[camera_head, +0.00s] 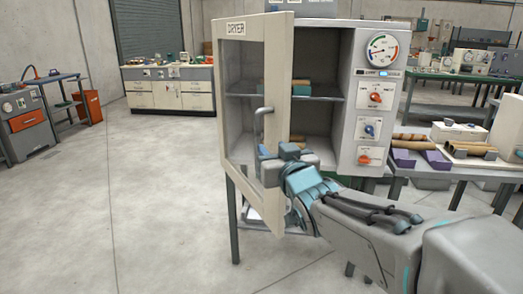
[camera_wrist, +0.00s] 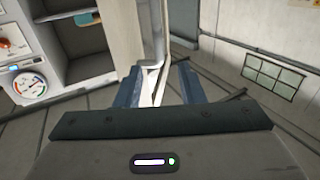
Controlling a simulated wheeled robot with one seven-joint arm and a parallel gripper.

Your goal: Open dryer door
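The dryer (camera_head: 352,122) stands in the middle of the head view. Its pale framed door (camera_head: 276,75), with a glass pane and a DRYER label, is swung well open toward me and shows the shelves inside. A grey bar handle (camera_head: 259,125) is on the door; it also shows in the wrist view (camera_wrist: 157,30). My gripper (camera_head: 279,152) is by the lower end of the handle, beside the door's free edge. In the wrist view its two fingers (camera_wrist: 160,72) are apart, with the handle's lower bend near the tips. Contact cannot be told.
Blocks (camera_head: 296,87) lie on the dryer's shelves. A gauge (camera_head: 383,50) and knobs are on its right panel. A table with rolls and purple holders (camera_head: 432,158) stands at right. The floor (camera_head: 150,200) at left is clear.

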